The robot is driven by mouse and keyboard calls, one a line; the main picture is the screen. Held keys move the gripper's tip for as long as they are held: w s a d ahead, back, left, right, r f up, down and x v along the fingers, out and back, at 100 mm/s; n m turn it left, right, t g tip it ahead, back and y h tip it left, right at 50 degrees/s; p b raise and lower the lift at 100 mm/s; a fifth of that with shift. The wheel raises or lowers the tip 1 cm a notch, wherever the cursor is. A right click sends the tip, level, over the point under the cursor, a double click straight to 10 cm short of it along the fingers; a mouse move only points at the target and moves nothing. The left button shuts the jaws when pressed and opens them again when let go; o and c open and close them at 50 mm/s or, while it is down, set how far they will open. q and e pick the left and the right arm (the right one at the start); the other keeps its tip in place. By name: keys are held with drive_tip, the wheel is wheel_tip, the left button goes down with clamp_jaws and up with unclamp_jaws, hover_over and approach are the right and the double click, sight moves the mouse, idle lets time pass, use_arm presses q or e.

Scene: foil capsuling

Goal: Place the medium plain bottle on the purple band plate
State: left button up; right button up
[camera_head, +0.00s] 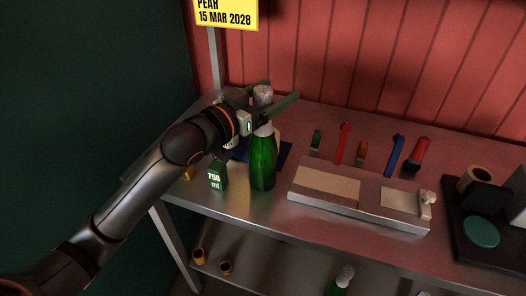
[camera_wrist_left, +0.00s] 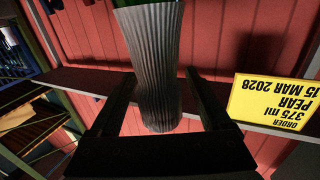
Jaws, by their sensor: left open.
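A green bottle (camera_head: 262,165) with a silvery foil-covered neck stands upright on the metal bench, left of centre. I cannot tell whether it is the medium plain bottle. My left gripper (camera_head: 272,97) is open, with its fingers on either side of the neck. In the left wrist view, the pleated grey foil (camera_wrist_left: 158,65) lies between the open fingers (camera_wrist_left: 160,103); I see no clear grip on it. A dark blue flat piece (camera_head: 284,153) lies behind the bottle, partly hidden. I cannot make out a purple band plate. My right gripper is not in view.
A green "750 ml" block (camera_head: 217,176) stands just left of the bottle. A grey fixture (camera_head: 345,208) and several coloured tools lie to the right, with a black tray (camera_head: 457,232) at far right. A yellow order sign (camera_head: 226,12) hangs above. A lower shelf holds another bottle (camera_head: 340,281).

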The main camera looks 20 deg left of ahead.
use_arm(q)
clamp_jaws()
idle(0.7)
idle(0.6)
drive_tip(key=shift+r, duration=0.2)
